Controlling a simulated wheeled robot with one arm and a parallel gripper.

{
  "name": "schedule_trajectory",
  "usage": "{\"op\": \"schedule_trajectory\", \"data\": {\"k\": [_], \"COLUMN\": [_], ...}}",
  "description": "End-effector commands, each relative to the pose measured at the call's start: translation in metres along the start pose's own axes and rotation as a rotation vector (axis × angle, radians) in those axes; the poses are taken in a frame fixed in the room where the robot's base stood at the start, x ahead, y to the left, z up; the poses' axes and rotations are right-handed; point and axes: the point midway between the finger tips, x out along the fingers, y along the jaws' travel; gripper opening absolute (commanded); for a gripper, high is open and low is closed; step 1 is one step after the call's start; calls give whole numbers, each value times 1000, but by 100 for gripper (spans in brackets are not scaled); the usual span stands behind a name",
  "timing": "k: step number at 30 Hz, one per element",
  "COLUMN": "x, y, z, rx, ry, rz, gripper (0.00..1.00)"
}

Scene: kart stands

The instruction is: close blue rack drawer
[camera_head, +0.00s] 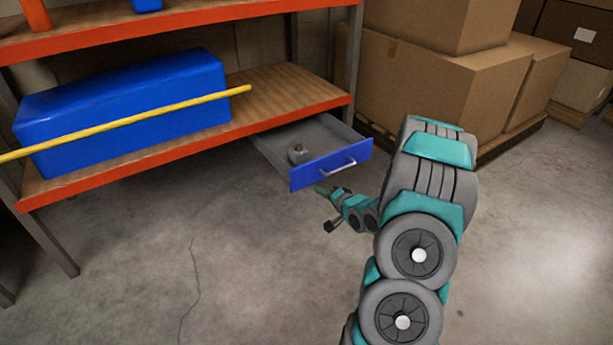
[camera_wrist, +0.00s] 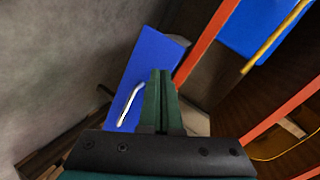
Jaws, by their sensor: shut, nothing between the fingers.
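The rack drawer (camera_head: 331,166) has a blue front with a pale bar handle (camera_head: 338,171) and is pulled open from under the lower shelf. A small grey object (camera_head: 298,153) lies inside it. My gripper (camera_head: 322,191) is shut and empty, just below and in front of the left part of the blue front in the head view. In the wrist view my gripper (camera_wrist: 162,76) covers part of the blue front (camera_wrist: 143,62), with the handle (camera_wrist: 130,105) just left of the fingers. I cannot tell whether the fingers touch the drawer.
The orange-edged rack (camera_head: 190,143) holds a long blue box (camera_head: 125,110) and a yellow rod (camera_head: 130,121) that sticks out past it. Cardboard boxes (camera_head: 430,85) stand on a pallet right of the drawer. The concrete floor (camera_head: 200,240) in front is clear.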

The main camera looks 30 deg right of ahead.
Motion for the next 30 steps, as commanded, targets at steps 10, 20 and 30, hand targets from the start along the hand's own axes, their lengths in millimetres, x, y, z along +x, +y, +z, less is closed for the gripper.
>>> {"op": "schedule_trajectory", "data": {"k": [10,20,30], "x": [-16,-4,48], "y": [26,18,0], "z": [-8,-12,-19], "rx": [349,384,383], "ry": [59,63,63], "rz": [-314,-359,-356], "gripper": [0,0,0]}}
